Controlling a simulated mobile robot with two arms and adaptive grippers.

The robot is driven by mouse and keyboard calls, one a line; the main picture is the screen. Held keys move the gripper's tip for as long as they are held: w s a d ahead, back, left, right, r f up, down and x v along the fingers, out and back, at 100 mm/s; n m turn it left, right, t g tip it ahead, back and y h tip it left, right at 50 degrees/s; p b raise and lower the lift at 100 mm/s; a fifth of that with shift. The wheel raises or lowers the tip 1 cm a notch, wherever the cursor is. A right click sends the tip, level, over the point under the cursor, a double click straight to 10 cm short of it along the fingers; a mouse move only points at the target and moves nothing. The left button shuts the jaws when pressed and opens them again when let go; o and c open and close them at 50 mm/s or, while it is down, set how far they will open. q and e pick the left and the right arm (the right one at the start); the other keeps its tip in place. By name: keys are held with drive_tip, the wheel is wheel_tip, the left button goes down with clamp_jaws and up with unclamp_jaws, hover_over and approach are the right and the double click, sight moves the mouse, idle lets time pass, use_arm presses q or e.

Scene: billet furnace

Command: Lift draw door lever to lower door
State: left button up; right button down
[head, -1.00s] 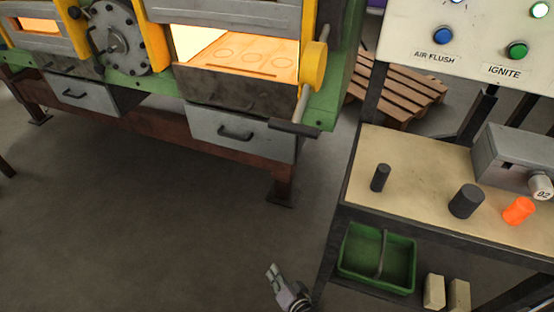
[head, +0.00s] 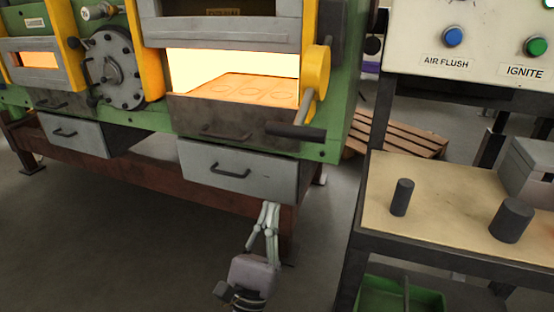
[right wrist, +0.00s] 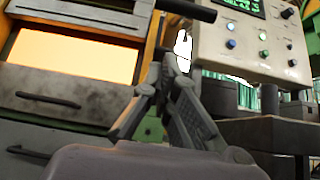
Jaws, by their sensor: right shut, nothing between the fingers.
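The draw door lever (head: 295,132) has a dark horizontal grip at the end of a grey arm that hangs from a yellow hub (head: 316,70) on the furnace's right side. The grey draw door (head: 220,32) is raised, with a glowing opening below it. My right gripper (head: 269,206) is shut and empty, pointing up, below the lever and apart from it, in front of the grey drawer's right end. In the right wrist view, the dark grip (right wrist: 188,9) shows at the top, beyond the fingertips (right wrist: 172,66). My left gripper is not in view.
A grey drawer (head: 235,172) sits under the opening. A workbench (head: 440,195) with dark cylinders stands to the right, below a button panel (head: 475,50). A green bin (head: 385,295) is beneath it. A wooden pallet (head: 400,125) lies behind. The floor in front is clear.

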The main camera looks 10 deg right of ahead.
use_arm(q)
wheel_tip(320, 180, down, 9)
drive_tip(key=p, duration=0.2)
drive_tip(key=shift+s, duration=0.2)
use_arm(e)
drive_tip(key=w+d+r, duration=0.2)
drive_tip(key=w+r, duration=0.1)
drive_tip(key=r, duration=0.7)
drive_tip(key=shift+w+d, duration=0.25)
drive_tip(key=shift+w, duration=0.15)
